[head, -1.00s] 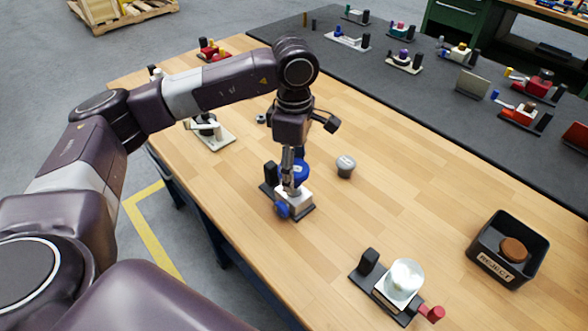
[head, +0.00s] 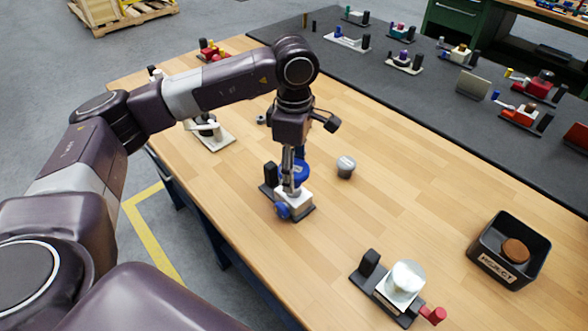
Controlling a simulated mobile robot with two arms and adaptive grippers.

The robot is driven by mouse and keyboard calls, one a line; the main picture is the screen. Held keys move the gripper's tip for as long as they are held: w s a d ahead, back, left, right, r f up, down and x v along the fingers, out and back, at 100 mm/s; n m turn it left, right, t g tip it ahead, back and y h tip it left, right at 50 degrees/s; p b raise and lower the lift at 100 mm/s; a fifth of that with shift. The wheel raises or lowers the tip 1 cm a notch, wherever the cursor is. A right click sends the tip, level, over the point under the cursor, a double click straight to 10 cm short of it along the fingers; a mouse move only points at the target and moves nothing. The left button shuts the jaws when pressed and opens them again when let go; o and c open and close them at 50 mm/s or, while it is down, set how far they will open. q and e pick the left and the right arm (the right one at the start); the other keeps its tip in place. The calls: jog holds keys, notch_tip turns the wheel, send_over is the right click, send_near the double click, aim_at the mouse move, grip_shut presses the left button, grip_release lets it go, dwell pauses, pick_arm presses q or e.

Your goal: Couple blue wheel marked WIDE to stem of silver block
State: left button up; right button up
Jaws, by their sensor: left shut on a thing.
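My left gripper (head: 290,181) points straight down and is shut on the blue wheel (head: 296,171). The wheel is at the top of the silver block (head: 294,199), which stands on a dark base plate with a black post at its left. A second blue part (head: 282,211) sits at the block's front side. The gripper hides the stem, so I cannot tell whether the wheel is seated on it. The WIDE mark is not readable. My right gripper is not in view.
A small grey knob (head: 346,166) stands right of the block. A white-topped block with a red handle (head: 403,284) is at the front. A black REJECT bin (head: 508,250) holding a brown disc is at the right. Bare wood lies between them.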

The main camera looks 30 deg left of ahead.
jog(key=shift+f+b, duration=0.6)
jog(key=shift+b, duration=0.05)
dwell(0.8)
dwell(0.4)
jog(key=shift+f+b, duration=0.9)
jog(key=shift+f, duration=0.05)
dwell(2.1)
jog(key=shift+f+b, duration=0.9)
dwell(2.0)
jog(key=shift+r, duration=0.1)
